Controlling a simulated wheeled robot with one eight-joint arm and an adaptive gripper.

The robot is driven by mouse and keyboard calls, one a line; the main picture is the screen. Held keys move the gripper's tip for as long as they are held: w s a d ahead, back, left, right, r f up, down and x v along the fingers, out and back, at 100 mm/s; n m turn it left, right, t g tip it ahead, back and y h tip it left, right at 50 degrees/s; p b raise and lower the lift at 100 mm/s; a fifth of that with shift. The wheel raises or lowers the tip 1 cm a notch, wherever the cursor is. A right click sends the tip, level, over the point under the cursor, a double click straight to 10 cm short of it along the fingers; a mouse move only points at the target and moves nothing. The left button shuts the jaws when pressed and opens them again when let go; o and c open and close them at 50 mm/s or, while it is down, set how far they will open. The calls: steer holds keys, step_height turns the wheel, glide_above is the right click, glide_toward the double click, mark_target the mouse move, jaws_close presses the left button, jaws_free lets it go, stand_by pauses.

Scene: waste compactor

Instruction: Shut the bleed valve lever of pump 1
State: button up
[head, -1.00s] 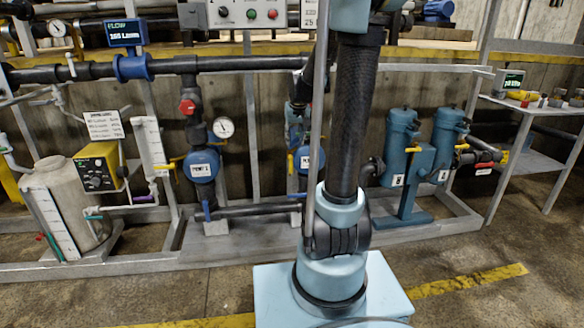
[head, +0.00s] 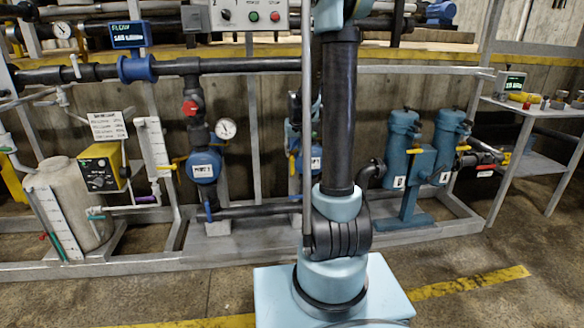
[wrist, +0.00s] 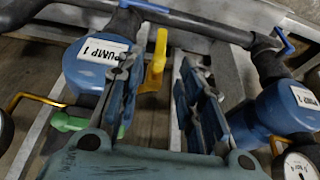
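Pump 1 (head: 203,168) is a blue round body with a white label, left of centre in the head view. A yellow lever (head: 176,163) sticks out at its left and a blue lever (head: 207,210) sits low on its pipe. In the wrist view a blue pump body labelled PUMP 1 (wrist: 104,52) is at upper left. A yellow lever (wrist: 155,62) stands between the fingers, apparently beyond them. My gripper (wrist: 160,78) is open, its two fingers well apart. I cannot tell that it touches the lever. My gripper is out of sight in the head view.
A second blue pump body (wrist: 287,105) with a label is close right of my fingers, with a gauge (wrist: 300,167) below it. A black pipe (wrist: 190,22) crosses the top of the wrist view. The grey frame's bottom rail (head: 130,262) runs along the floor.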

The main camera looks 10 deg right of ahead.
mark_target(293, 162)
steer(key=shift+x, duration=5.25)
jaws_close()
